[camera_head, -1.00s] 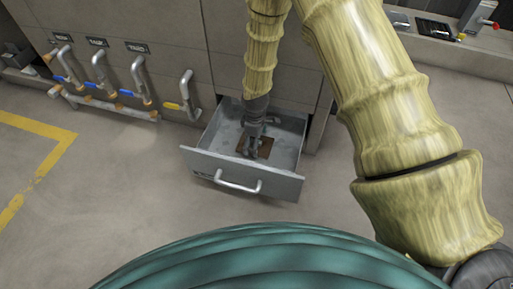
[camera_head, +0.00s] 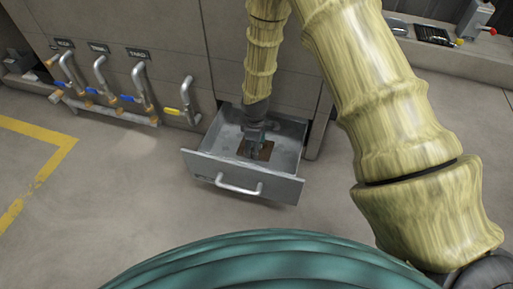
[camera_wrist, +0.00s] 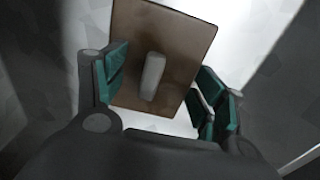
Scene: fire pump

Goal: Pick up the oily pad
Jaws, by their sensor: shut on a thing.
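The oily pad (camera_head: 266,150) is a brown square plate inside the open metal drawer (camera_head: 285,188). In the wrist view the pad (camera_wrist: 185,40) shows a pale grey upright grip on its face. My gripper (camera_head: 254,153) reaches down into the drawer at the pad and partly covers it. In the wrist view my gripper (camera_wrist: 160,78) has its teal-padded fingers on either side of the pad and is shut on it. Whether the pad is clear of the drawer floor cannot be told.
The drawer has a front handle (camera_head: 238,187) and sticks out from a grey cabinet. Pipes with blue and yellow valve handles (camera_head: 178,113) stand along the wall to the left. A ledge with devices (camera_head: 432,36) is at the upper right. The floor around the drawer is clear.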

